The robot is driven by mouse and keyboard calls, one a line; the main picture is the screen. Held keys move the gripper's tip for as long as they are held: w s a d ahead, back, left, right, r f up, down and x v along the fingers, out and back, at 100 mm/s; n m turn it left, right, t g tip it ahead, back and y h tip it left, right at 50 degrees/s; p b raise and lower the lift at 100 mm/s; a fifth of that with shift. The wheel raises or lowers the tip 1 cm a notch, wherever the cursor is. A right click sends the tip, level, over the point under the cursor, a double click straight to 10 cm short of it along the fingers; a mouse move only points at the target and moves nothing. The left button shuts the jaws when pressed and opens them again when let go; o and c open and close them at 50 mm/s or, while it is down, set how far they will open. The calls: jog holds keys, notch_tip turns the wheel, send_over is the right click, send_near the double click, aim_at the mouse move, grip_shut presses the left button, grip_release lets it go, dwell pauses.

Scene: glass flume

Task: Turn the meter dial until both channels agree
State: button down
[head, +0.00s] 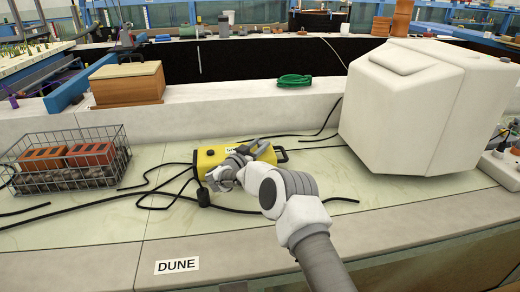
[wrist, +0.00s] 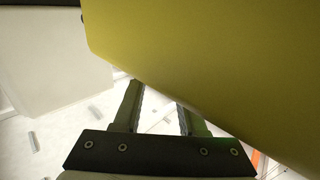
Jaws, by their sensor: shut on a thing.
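The yellow meter box (head: 206,159) lies on the pale tiled bench in the middle of the head view, with a dark handle at its right end and a small label on top. It fills the upper right of the wrist view (wrist: 220,60). My gripper (head: 236,163) is at the near side of the box. In the wrist view its two fingers (wrist: 160,100) stand a little apart, and their tips are hidden by the box. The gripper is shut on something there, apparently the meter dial. The dial and any channel readings are hidden from me.
Black cables (head: 160,190) run over the bench around the box. A wire basket of bricks and stones (head: 70,178) stands left, a large white block (head: 420,110) right. A green coil (head: 294,80) and a wooden box (head: 128,86) sit on the ledge behind.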

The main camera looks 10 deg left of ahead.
jog(key=shift+m+h, duration=0.3)
jog(key=shift+h, duration=0.2)
jog(key=shift+c, duration=2.3)
grip_release()
jog(key=p+v, duration=0.2)
jog(key=v, duration=1.5)
jog(key=shift+r, duration=0.35)
jog(key=shift+s+a, duration=0.1)
jog(key=shift+a, duration=0.1)
